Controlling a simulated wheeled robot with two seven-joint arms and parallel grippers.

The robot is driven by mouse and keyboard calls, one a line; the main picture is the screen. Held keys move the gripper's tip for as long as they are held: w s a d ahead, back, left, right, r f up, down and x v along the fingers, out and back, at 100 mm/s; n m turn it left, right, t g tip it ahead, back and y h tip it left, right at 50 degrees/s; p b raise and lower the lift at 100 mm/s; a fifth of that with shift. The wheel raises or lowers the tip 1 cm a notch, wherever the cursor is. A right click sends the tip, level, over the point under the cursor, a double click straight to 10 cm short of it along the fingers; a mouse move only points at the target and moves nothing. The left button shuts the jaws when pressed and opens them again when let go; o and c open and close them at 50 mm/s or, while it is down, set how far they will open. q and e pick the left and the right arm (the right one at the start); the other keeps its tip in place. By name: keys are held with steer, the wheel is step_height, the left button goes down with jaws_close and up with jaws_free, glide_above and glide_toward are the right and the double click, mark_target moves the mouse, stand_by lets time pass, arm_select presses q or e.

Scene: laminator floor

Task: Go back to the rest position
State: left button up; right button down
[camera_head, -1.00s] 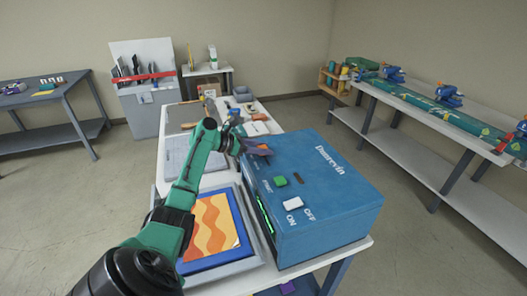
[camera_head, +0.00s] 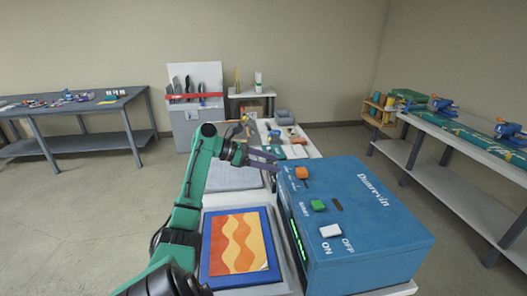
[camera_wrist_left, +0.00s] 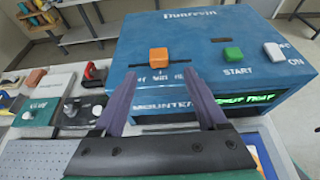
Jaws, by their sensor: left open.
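My left gripper (camera_head: 263,160) is open and empty. In the head view it is left of the orange knob (camera_head: 302,173) on the blue laminator (camera_head: 365,215), apart from it. In the left wrist view the two purple fingers (camera_wrist_left: 160,78) point at the laminator's front, and the orange knob (camera_wrist_left: 158,55) shows beyond and between the tips. The green START button (camera_head: 318,205) and white ON/OFF switch (camera_head: 330,231) are on the laminator's top. Its front slot glows green (camera_wrist_left: 245,99). My right gripper is in neither view.
A blue-framed orange wavy picture (camera_head: 238,243) lies on the table before the laminator. A grey perforated panel (camera_head: 232,178) and small tools lie behind it. Side benches stand left (camera_head: 75,106) and right (camera_head: 470,140). Open floor (camera_head: 80,220) is at the left.

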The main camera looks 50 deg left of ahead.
arm_select(q)
steer(key=shift+v, duration=1.2)
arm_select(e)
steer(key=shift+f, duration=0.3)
